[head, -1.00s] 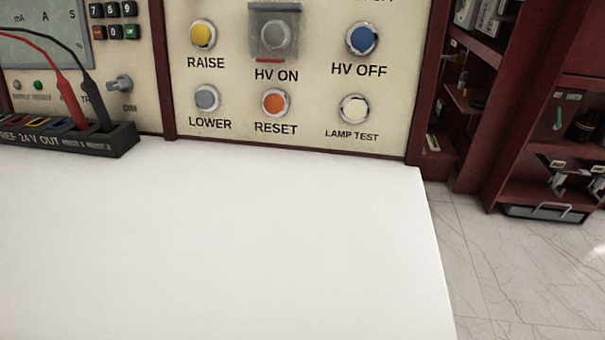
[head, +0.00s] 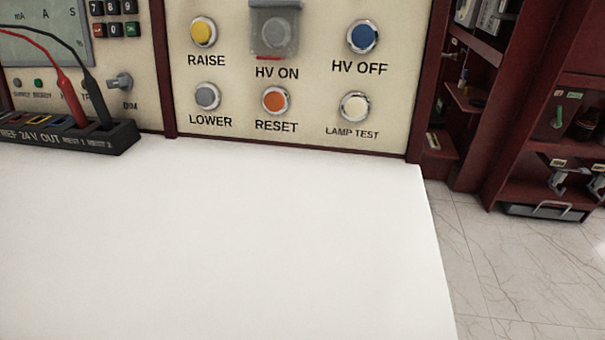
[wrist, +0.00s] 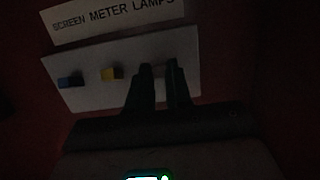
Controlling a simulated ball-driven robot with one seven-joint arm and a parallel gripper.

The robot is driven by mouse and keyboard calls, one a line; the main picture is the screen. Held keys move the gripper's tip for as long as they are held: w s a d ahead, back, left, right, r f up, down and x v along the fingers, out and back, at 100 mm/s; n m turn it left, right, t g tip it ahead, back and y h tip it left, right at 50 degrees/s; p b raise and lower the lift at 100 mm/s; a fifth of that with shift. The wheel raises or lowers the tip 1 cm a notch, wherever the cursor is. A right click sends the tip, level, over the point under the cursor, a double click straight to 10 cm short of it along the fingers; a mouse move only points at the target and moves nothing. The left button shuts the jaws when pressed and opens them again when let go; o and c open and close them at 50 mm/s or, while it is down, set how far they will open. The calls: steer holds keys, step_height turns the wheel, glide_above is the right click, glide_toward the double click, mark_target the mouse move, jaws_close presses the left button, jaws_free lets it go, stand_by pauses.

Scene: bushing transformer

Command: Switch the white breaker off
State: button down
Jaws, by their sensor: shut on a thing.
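In the dim wrist view, a pale breaker plate (wrist: 90,80) sits under a label strip reading SCREEN METER LAMPS (wrist: 115,17). My gripper (wrist: 160,68) is at the right part of the plate, below the word LAMPS. Its two dark fingers are shut on the white breaker (wrist: 160,72), of which only a pale sliver shows between the fingertips. The breaker's lever position is too dark to tell. The head view shows neither gripper nor breakers.
The head view shows a bare white worktop (head: 220,230) before a cream panel with buttons, including HV OFF (head: 362,36) and RESET (head: 275,100). A black socket strip (head: 70,140) with red and black leads stands at the left. Dark red shelves (head: 550,150) stand at the right.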

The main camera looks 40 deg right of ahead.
steer(key=shift+d+f+t+h, duration=0.1)
steer(key=shift+f+t+h, duration=0.4)
steer(key=shift+f+h, duration=0.2)
steer(key=shift+s+t, duration=0.1)
steer(key=shift+t, duration=0.2)
steer(key=c, duration=1)
jaws_free()
steer(key=shift+r, duration=0.15)
steer(key=shift+c, duration=0.2)
steer(key=p+v, duration=0.2)
steer(key=v, duration=0.8)
steer(key=shift+s+a, duration=0.2)
steer(key=shift+a, duration=0.15)
